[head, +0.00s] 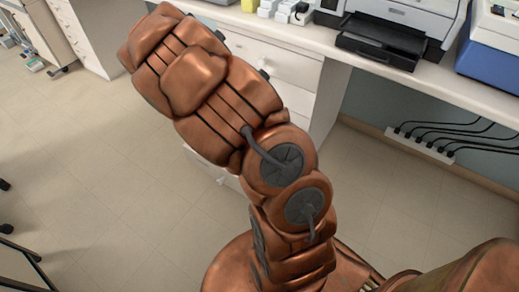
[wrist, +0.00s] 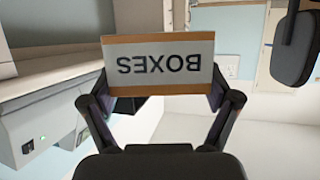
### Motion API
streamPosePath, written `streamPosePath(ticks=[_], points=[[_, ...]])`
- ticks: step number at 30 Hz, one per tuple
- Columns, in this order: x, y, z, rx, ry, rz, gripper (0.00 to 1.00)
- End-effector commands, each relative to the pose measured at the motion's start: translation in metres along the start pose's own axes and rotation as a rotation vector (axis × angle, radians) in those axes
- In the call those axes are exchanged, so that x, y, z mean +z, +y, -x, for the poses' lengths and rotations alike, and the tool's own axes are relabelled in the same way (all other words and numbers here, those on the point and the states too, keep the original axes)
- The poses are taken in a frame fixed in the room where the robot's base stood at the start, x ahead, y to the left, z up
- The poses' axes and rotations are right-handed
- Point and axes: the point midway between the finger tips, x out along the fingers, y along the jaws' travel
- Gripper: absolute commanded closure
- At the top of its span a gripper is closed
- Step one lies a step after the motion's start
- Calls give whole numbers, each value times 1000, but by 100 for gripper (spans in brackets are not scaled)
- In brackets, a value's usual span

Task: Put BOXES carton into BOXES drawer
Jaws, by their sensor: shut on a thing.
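The BOXES carton (wrist: 158,48) is in the wrist view, a brown box with a white label on which the word BOXES reads upside down. My gripper (wrist: 160,88) is shut on it, with one dark finger at each side. In the head view my copper-coloured arm hides the gripper and the carton. No drawer label is readable, so I cannot tell which is the BOXES drawer.
The white bench (head: 315,37) carries a printer (head: 390,30), a blue-and-white device (head: 492,60) and several small items near the top edge. A power strip (head: 419,146) with black cables is on the wall below.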

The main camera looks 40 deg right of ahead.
Motion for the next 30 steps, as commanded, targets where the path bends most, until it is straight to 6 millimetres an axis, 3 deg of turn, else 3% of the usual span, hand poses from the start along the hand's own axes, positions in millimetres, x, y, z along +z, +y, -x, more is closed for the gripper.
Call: streamPosePath(ticks=[1,15,30], points=[[27,8,-12,-5,-4,1,47],[154,61,-65,-101,3,41,47],[295,120,-100,-188,1,78,47]])
